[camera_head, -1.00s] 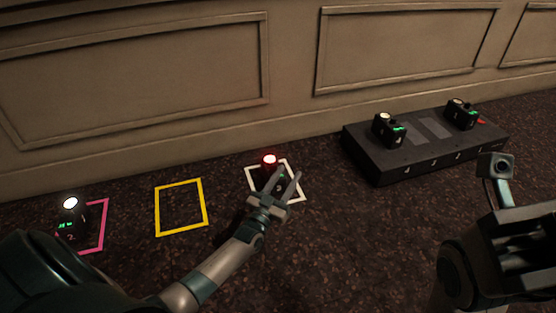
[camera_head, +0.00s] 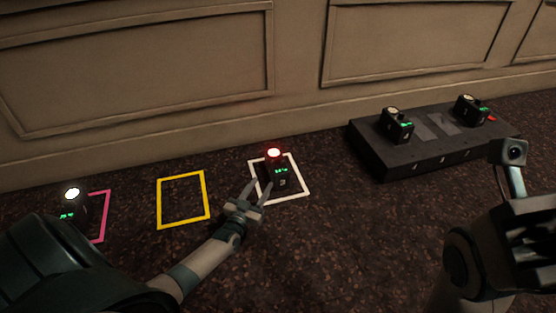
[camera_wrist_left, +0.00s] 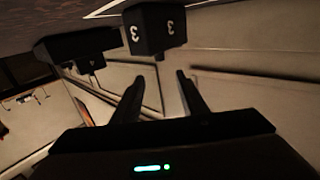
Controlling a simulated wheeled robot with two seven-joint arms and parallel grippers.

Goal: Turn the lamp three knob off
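Lamp three (camera_head: 281,175) is a small black box with a glowing red light on top and a green display on its face. It stands inside the white square outline (camera_head: 307,190). My left gripper (camera_head: 258,190) is open and empty, just in front and to the left of the lamp. The lamp also shows in the left wrist view (camera_wrist_left: 154,30), marked with a 3, beyond the two spread fingers. Its knob cannot be made out clearly.
A lamp with a white light (camera_head: 72,203) stands by the pink outline (camera_head: 105,215) at left. The yellow outline (camera_head: 182,226) is empty. A black charging block (camera_head: 390,160) at right bears two lamps (camera_head: 397,125) (camera_head: 471,109). A panelled wall (camera_head: 140,70) runs behind.

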